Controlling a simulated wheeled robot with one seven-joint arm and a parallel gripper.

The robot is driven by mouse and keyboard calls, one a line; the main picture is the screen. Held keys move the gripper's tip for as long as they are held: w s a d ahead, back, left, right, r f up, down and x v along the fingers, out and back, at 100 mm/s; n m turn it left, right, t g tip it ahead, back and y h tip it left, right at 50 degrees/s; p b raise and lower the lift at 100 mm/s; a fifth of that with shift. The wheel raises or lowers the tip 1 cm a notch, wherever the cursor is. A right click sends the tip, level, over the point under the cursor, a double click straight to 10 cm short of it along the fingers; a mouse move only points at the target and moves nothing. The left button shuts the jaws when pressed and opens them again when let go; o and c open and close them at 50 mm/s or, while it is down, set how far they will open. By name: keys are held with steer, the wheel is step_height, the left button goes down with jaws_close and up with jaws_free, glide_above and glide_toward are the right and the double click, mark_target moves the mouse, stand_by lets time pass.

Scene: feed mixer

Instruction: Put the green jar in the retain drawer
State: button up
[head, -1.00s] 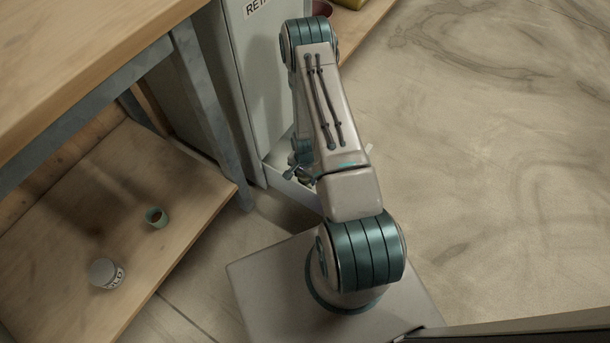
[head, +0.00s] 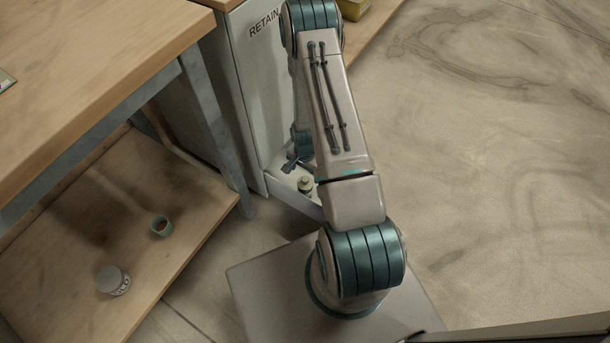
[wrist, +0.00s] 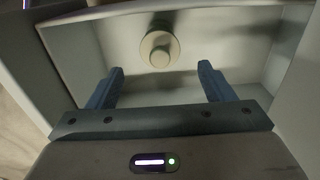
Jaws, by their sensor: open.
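The open retain drawer (head: 290,193) juts from the grey cabinet marked RETAIN. A small jar (head: 305,184) with a pale greenish lid stands upright inside it. In the wrist view the jar (wrist: 160,48) shows from above, on the drawer floor, with clear floor around it. My gripper (wrist: 160,70) is open. Its two blue fingers are well apart, with nothing between them, and the jar appears beyond the fingertips. In the head view only a bit of my gripper (head: 291,164) shows beside my arm, above the drawer. The jar's side colour is hard to tell.
A small green cup-like container (head: 161,226) and a grey-lidded jar with a label (head: 113,281) stand on the low wooden shelf (head: 190,185). A wooden worktop (head: 90,80) is at upper left. A yellowish box (head: 354,8) is at the top. Open floor lies at right.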

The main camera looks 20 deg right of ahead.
step_height(320, 180, up, 2)
steer(key=shift+r, duration=0.1)
steer(key=a+r+n, duration=0.2)
steer(key=r+n, duration=0.1)
steer(key=r, duration=1)
steer(key=a+r+n, duration=0.3)
steer(key=r, duration=0.9)
steer(key=s+a+r+n, duration=0.2)
steer(key=s+r, duration=0.5)
steer(key=r, duration=0.1)
steer(key=s+a+r+n+t, duration=0.1)
steer(key=s+r+n, duration=0.2)
steer(key=s+r, duration=0.5)
steer(key=shift+s+a+r+n, duration=0.15)
steer(key=shift+s+a+n, duration=0.15)
steer(key=shift+a, duration=0.1)
